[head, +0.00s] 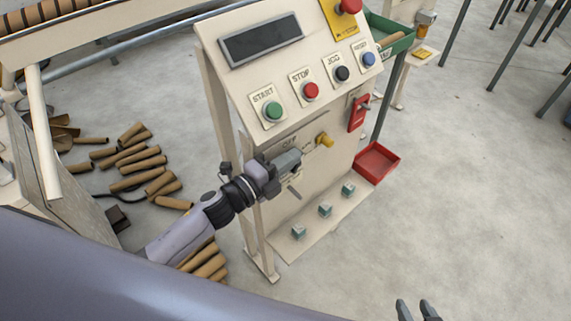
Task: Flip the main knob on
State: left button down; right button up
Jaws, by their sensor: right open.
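The control panel (262,85) of a cream machine cabinet stands in the middle of the head view. My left gripper (292,160) is at the cabinet's front face, below the green START button. It covers part of that face, with small lettering just above it and a small dark lever (294,192) just below it. Whether its jaws are open or shut on something does not show. A yellow knob (325,140) sticks out just right of it. Which control is the main knob I cannot tell. My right gripper (418,312) is open and empty at the bottom edge, far from the cabinet.
The panel carries START (273,111), STOP (311,91), black (342,73) and blue (368,59) buttons. A red switch plate (358,112) and red tray (377,162) are at the right. Cardboard tubes (140,166) litter the floor left.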

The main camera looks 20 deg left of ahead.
pick_arm(q)
jog(key=shift+w+d+r, duration=0.35)
jog(key=shift+w, duration=0.1)
jog(key=shift+w+d, duration=0.1)
jog(key=shift+w, duration=0.1)
jog(key=shift+w+d, duration=0.1)
jog(key=shift+w, duration=0.05)
dwell(1.3)
jog(key=v, duration=0.7)
dwell(0.5)
